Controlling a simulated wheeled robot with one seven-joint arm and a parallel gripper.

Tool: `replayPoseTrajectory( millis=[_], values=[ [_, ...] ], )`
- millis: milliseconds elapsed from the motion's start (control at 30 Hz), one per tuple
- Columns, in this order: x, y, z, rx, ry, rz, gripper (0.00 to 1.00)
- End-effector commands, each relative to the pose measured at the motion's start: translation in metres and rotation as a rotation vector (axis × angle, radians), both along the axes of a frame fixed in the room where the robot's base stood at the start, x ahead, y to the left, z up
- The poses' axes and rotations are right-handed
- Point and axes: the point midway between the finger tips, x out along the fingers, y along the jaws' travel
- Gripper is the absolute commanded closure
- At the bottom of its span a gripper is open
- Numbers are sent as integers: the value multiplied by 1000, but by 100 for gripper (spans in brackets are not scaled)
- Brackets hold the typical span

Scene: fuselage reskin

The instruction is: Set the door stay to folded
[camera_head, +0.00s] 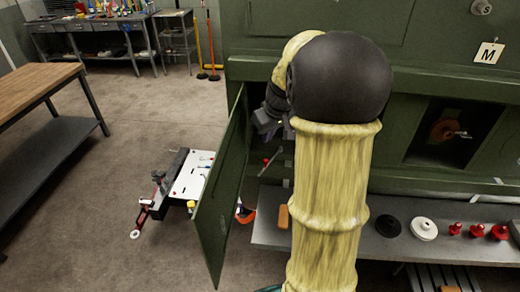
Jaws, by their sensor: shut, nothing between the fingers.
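A dark green door (222,190) stands swung open from the green fuselage side, left of my arm. My gripper (268,128) is partly visible behind my large dark arm joint, close to the door's inner side near its upper edge. Its fingertips are mostly hidden and it appears shut and empty. A thin rod with a red end (270,160) shows just below the gripper, between door and arm; it may be the door stay, but I cannot tell its position. My arm hides most of the opening behind the door.
A grey shelf (455,248) below the fuselage holds a black disc (388,227), a white disc (423,229) and several red knobs. A low cart with a white top (190,175) stands left of the door. A wooden-topped bench (35,85) is at far left. The floor between is clear.

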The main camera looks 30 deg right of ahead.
Motion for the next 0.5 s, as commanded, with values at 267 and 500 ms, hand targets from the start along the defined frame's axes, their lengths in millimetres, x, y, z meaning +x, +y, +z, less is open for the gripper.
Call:
replayPoseTrajectory(
  millis=[267, 500],
  values=[
    [5, 0, -14, 2, 4, 0, 100],
    [18, 5, -49, 2, 6, 4, 100]
  ],
)
